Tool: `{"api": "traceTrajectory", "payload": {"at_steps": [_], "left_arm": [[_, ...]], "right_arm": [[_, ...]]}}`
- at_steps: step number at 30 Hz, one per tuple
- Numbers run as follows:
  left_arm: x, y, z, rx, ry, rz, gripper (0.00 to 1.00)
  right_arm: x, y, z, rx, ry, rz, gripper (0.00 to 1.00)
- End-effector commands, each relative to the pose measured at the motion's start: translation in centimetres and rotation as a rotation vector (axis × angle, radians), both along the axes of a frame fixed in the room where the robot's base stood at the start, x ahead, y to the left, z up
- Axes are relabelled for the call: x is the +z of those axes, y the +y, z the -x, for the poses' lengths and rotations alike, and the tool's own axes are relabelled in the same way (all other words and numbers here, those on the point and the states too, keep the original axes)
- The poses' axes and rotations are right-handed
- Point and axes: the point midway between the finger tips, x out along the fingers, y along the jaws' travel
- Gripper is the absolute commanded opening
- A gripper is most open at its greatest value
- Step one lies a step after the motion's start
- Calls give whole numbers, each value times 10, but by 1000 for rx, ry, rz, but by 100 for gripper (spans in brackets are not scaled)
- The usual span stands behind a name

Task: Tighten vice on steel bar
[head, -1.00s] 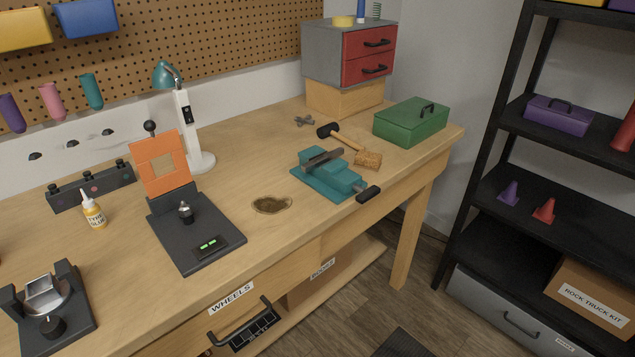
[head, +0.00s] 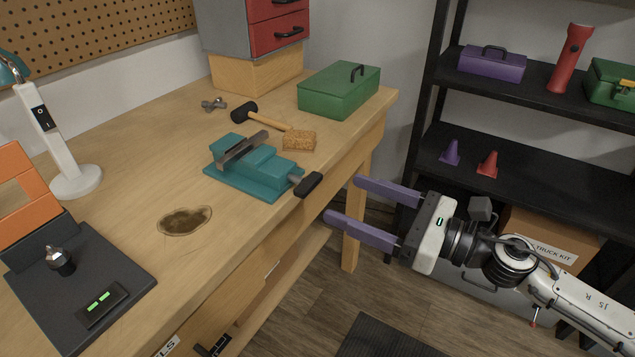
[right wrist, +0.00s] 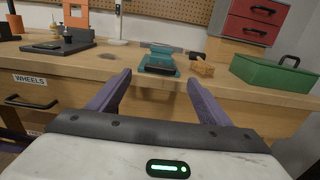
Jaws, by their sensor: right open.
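The teal vice (head: 256,172) stands on the workbench near its front edge; it also shows in the right wrist view (right wrist: 160,58). The grey steel bar (head: 242,149) lies slantwise across the top of the vice at its jaws. The black vice handle (head: 309,185) sticks out past the bench's front edge. My right gripper (head: 343,200) has purple fingers, open and empty, just to the right of the handle and apart from it. In the right wrist view, the vice lies ahead between the open fingers (right wrist: 158,95). My left gripper is out of view.
A wooden mallet (head: 262,118), a cork-coloured block (head: 299,141) and a green toolbox (head: 340,92) lie behind the vice. A brown stain (head: 185,220) marks the bench to its left. A black shelf (head: 520,100) stands right. Open floor lies before the bench.

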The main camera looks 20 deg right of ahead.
Motion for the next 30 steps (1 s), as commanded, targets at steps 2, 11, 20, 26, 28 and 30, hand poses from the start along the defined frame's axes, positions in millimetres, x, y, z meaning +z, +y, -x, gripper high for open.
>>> {"api": "traceTrajectory", "payload": {"at_steps": [2, 11, 20, 26, 28, 30], "left_arm": [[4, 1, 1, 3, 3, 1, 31], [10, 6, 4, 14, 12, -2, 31], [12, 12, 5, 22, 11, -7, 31], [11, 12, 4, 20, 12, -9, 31], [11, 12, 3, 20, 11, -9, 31], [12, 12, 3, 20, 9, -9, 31]], "right_arm": [[4, 7, -11, 0, -3, -2, 72], [4, 33, -43, -1, -1, -4, 72], [1, 46, -60, -2, 2, -5, 72], [0, 47, -60, -2, 3, -5, 72], [0, 47, -60, -2, 3, -5, 72], [0, 47, -60, -2, 3, -5, 63]]}}
